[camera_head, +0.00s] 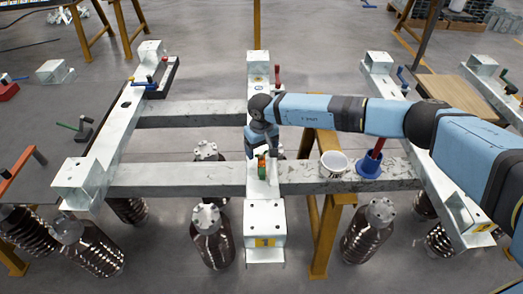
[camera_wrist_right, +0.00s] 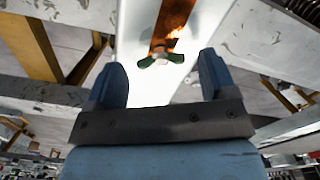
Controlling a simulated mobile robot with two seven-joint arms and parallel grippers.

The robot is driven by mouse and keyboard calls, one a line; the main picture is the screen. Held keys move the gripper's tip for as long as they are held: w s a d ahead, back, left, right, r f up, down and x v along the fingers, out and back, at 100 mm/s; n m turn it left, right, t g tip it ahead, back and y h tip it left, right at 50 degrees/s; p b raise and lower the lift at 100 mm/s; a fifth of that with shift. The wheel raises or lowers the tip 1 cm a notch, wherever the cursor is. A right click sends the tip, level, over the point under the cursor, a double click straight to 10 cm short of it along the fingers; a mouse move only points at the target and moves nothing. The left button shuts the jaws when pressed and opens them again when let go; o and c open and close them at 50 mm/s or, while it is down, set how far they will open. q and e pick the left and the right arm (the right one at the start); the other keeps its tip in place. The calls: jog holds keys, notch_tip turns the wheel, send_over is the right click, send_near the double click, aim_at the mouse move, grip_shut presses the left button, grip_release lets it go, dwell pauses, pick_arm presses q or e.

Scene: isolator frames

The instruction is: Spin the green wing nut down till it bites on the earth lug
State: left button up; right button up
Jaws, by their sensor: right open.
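The green wing nut (camera_wrist_right: 161,60) shows in the wrist view at the end of a copper-coloured strip (camera_wrist_right: 172,24), which may be the earth lug. In the head view the nut (camera_head: 262,170) is a small green spot on the middle white beam. My right gripper (camera_head: 263,152) is over this spot, pointing down. In the wrist view its two fingers (camera_wrist_right: 160,76) are wide apart with nothing between them, and the nut lies just past their tips, roughly centred. I cannot tell whether the nut touches the strip. My left gripper is not in view.
A white cup (camera_head: 333,164) and a blue holder (camera_head: 369,166) with a red-handled tool stand on the cross beam to the right. A red-handled tool (camera_head: 277,76) stands farther back on the middle beam. Dark ribbed insulators (camera_head: 212,238) hang below the frame.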

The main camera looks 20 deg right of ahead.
jog(key=shift+f, duration=0.6)
jog(key=c, duration=0.9)
jog(key=shift+c, duration=0.2)
jog(key=shift+m, duration=0.4)
